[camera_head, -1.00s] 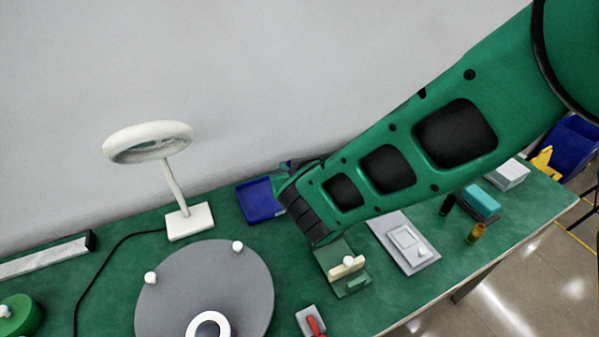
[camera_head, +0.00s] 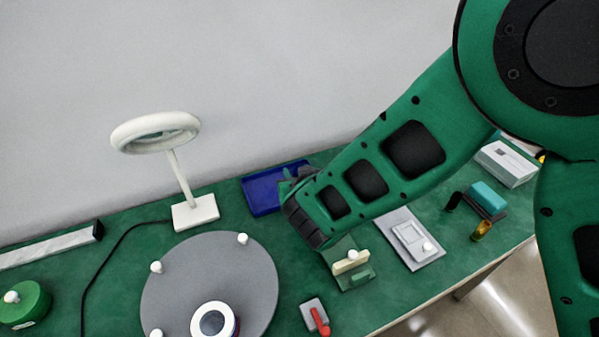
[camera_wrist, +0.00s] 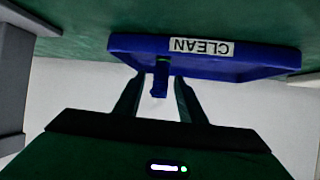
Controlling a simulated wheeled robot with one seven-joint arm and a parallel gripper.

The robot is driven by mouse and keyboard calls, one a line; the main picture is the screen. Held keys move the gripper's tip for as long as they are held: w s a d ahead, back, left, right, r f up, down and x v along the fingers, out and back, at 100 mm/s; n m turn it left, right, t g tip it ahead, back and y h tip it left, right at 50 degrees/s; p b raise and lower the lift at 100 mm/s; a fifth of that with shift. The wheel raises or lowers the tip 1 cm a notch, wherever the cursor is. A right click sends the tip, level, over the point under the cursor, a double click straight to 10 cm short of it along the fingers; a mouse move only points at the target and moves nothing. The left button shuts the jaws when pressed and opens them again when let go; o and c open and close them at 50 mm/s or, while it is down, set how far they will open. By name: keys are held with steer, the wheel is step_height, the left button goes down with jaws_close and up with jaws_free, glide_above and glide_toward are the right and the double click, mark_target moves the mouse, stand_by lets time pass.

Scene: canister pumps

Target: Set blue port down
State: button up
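The blue port (camera_wrist: 160,78) is a small dark blue upright piece with a green glint at its end. It shows between my two fingers in the wrist view. The blue tray (camera_wrist: 120,43) has a white CLEAN label, upside down in that view. The tray also shows in the head view (camera_head: 262,198), against the wall. My gripper (camera_wrist: 160,88) is at the tray, with a pale gap visible on each side of the port, so the fingers look open around it. Whether the port rests on the tray floor is hard to tell. In the head view my arm hides the port.
A white ring lamp (camera_head: 195,213) stands left of the tray. A grey round turntable (camera_head: 180,275) with white knobs lies in front. A green fixture (camera_head: 355,278), a grey plate (camera_head: 428,262) and a red-handled clamp (camera_head: 318,318) lie to the right. Green bench shows between them.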

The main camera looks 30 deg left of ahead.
steer(key=shift+s+r, duration=0.1)
steer(key=shift+r, duration=0.1)
steer(key=v, duration=1.1)
steer(key=shift+s+d, duration=0.25)
steer(key=shift+d, duration=0.05)
steer(key=shift+r, duration=0.15)
